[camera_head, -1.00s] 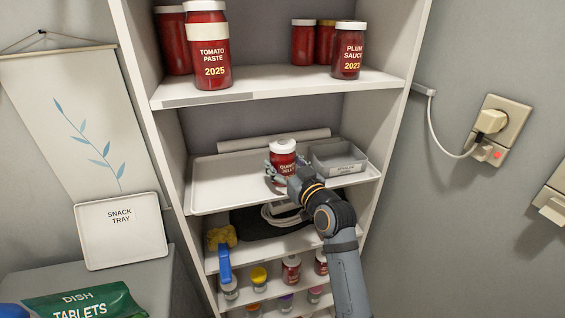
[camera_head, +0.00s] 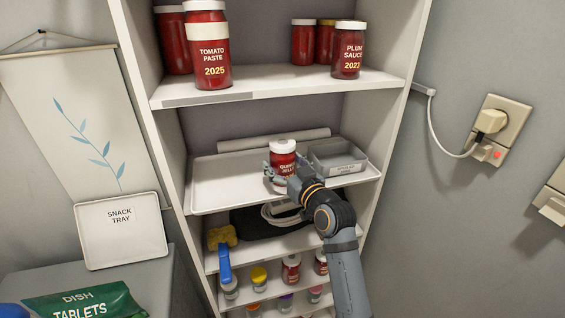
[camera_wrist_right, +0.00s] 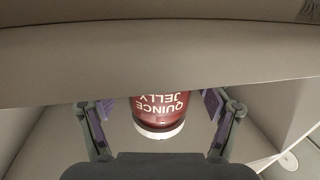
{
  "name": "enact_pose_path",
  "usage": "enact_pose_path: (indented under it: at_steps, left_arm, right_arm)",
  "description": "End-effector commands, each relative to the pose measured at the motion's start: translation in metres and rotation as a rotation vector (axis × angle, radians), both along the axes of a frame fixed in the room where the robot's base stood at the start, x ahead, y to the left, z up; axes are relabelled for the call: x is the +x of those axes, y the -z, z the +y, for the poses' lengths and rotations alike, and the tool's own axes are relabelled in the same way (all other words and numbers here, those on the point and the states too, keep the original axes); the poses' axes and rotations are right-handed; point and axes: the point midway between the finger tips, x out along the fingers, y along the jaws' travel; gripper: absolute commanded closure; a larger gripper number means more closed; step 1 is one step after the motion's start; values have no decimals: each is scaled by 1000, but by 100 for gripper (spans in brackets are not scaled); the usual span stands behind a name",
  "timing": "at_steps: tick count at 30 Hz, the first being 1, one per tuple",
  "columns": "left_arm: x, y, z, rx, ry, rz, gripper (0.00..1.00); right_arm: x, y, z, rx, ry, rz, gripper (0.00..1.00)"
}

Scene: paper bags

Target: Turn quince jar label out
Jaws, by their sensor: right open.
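The quince jelly jar (camera_head: 283,155) is red with a white lid. It stands upright on the pale tray (camera_head: 215,194) on the middle shelf. Its lettering shows partly in the head view, above my right gripper (camera_head: 276,174), whose fingers and wrist hide the jar's lower part. In the right wrist view the jar (camera_wrist_right: 160,105) appears upside down, with "QUINCE JELLY" facing that camera. The open fingers of my right gripper (camera_wrist_right: 158,107) stand on both sides of it, with a gap visible on each side. My left gripper is not in view.
A grey bin (camera_head: 337,158) stands close to the jar's right. A rolled pale tube (camera_head: 270,140) lies behind. The shelf above (camera_head: 290,84) holds several red jars. The tray's left part is clear.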

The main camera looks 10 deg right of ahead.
Motion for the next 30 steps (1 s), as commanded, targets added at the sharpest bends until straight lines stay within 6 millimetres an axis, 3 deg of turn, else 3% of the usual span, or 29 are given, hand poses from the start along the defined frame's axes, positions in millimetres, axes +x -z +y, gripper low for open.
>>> enact_pose_path:
  at_steps: [1, 3, 16, 30]
  left_arm:
    - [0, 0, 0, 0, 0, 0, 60]
    - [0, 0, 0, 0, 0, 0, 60]
    - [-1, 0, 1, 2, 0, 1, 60]
    - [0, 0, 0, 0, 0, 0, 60]
  right_arm:
    - [0, 0, 0, 0, 0, 0, 11]
    - [0, 0, 0, 0, 0, 0, 1]
    - [-5, 2, -1, -1, 0, 4, 1]
    - [-102, 2, -24, -9, 2, 2, 1]
